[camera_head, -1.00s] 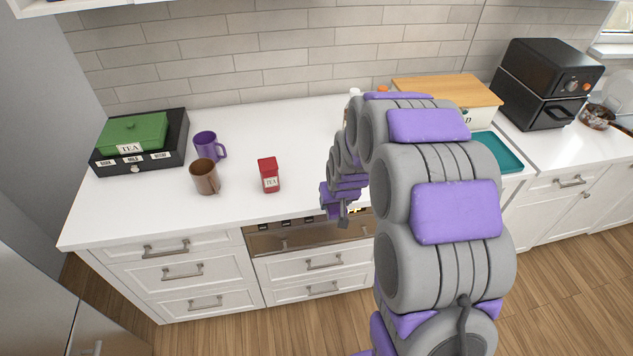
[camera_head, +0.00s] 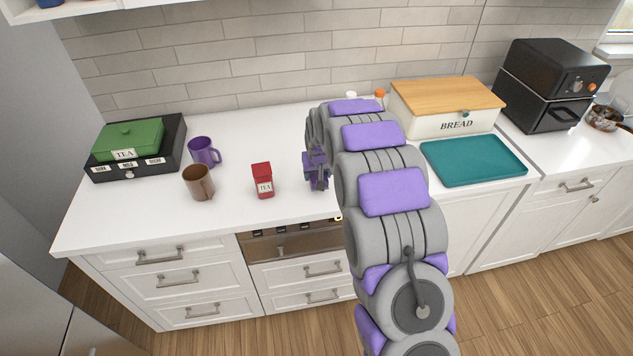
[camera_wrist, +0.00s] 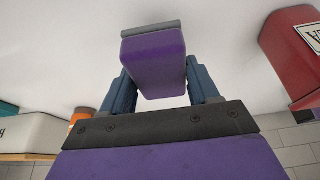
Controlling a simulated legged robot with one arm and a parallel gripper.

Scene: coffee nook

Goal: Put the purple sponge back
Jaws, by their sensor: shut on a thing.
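The purple sponge (camera_wrist: 154,66), a small block with a grey layer along one edge, shows in the wrist view between the two blue-grey fingers. My gripper (camera_head: 319,183) is shut on it. In the head view, my gripper is over the front part of the white counter, to the right of the red tea tin. There I cannot tell the sponge apart from the purple parts of my gripper. In the wrist view, the white counter surface shows beyond the sponge. I cannot tell whether the sponge touches the counter.
The red tea tin (camera_head: 263,181) is close by on the left, with a brown mug (camera_head: 199,183) and purple mug (camera_head: 204,152) farther left. A bread box (camera_head: 448,121) and teal tray (camera_head: 472,160) stand right. White- and orange-capped items (camera_head: 380,93) show behind my arm.

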